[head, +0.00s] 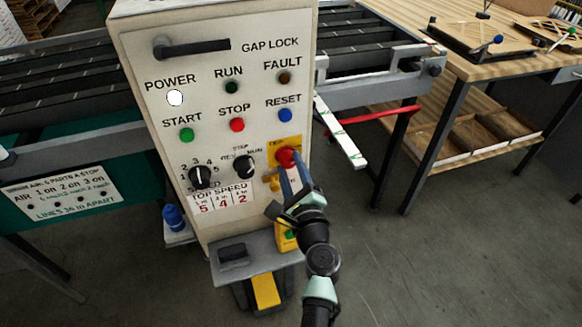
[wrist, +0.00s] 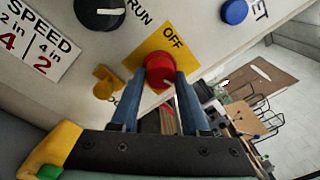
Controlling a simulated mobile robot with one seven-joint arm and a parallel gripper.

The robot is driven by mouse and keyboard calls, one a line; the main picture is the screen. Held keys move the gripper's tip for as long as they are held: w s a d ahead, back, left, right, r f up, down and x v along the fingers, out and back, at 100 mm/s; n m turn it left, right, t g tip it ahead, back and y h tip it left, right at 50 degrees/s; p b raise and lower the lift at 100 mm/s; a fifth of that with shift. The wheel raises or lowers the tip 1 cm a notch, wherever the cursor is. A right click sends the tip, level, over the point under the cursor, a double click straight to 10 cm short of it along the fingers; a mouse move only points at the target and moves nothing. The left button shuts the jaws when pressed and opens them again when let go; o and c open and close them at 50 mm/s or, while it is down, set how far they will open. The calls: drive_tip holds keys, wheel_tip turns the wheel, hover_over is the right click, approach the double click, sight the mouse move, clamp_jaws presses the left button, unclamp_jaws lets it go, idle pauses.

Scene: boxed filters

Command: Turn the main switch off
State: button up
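The main switch is a red round knob (head: 287,157) on a yellow plate (head: 277,144) at the lower right of the control panel's face. In the wrist view the red knob (wrist: 159,71) sits on the yellow plate (wrist: 147,46), with the word OFF at the plate's upper right. My gripper (head: 290,160) has one blue finger on each side of the knob, and both fingertips appear to touch it. The fingers also show in the wrist view (wrist: 160,84). The knob's near side and pointer are hard to make out. The POWER lamp (head: 175,98) glows white.
A yellow padlock-like piece (wrist: 107,83) hangs left of the switch plate. Black selector knobs (head: 244,167) and a RESET button (head: 285,115) are close by. A ledge (head: 262,254) juts out below the panel. A wooden workbench (head: 490,60) stands to the right.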

clamp_jaws()
